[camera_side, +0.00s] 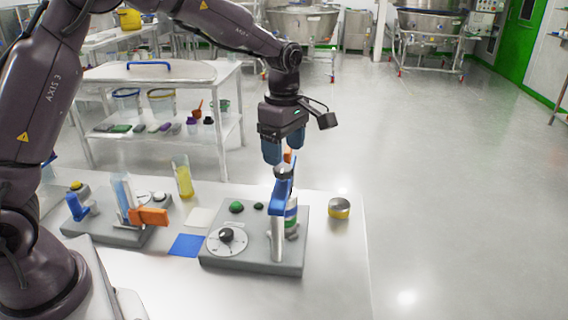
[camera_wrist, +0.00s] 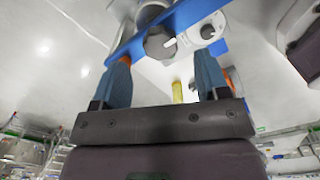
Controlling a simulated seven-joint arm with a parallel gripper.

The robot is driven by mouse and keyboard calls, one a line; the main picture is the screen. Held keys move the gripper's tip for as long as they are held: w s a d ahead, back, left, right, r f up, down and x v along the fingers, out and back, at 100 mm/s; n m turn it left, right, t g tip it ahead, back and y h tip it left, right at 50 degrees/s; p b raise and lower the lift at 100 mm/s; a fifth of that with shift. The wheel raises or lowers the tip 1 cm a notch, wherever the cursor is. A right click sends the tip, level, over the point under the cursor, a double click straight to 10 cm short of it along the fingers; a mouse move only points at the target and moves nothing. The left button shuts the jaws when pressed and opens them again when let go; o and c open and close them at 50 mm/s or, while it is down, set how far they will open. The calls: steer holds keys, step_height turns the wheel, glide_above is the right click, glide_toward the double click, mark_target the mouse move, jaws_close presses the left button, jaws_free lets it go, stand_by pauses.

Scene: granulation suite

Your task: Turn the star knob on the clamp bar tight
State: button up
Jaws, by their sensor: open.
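The blue clamp bar (camera_side: 281,192) stands on a grey base plate (camera_side: 253,257) at the front of the table. A dark grey knob (camera_side: 284,171), seemingly the star knob, sits at its top end. My gripper (camera_side: 285,157) is open and points down just above this knob, with nothing visibly held. In the wrist view the blue bar (camera_wrist: 190,15) crosses the upper middle. A dark round part (camera_wrist: 159,43), which may be the knob, shows beside it, ahead of the gap between my fingers (camera_wrist: 162,65). I cannot tell whether a finger touches the bar or knob.
A white dial (camera_side: 227,241) and a green button (camera_side: 237,207) are on the same plate. A yellow-sided round tin (camera_side: 339,208) stands to its right. A second fixture with an orange handle (camera_side: 148,216) and a yellow-filled cylinder (camera_side: 184,178) stand left.

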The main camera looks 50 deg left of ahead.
mark_target(284, 168)
steer(key=shift+f, duration=2.1)
steer(key=c, duration=0.9)
